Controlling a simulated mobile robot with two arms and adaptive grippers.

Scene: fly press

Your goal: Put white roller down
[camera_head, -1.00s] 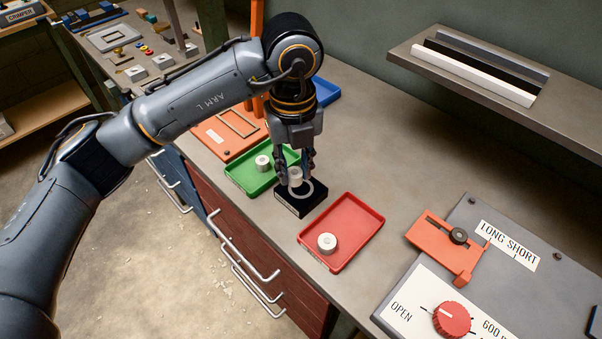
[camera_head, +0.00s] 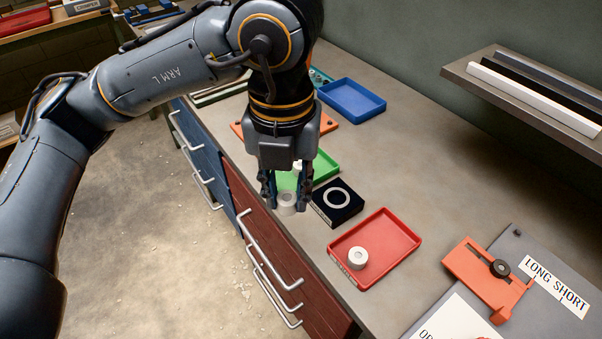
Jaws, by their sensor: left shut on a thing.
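My left gripper (camera_head: 287,198) points down and is shut on a white roller (camera_head: 287,204). It holds the roller left of the black block (camera_head: 349,212), which has a white ring on its top, and in front of the green tray (camera_head: 327,168). The roller appears upright; its height above the bench is hard to tell. Another white roller (camera_head: 298,166) shows partly behind the gripper, at the green tray. A third white roller (camera_head: 358,258) stands in the red tray (camera_head: 402,234). My right gripper is not in view.
A blue tray (camera_head: 356,98) lies farther back, and an orange plate (camera_head: 329,123) is partly hidden behind my arm. An orange slide fixture (camera_head: 482,276) stands at the lower right. A wall shelf (camera_head: 500,84) juts out at upper right. Bench space behind the red tray is clear.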

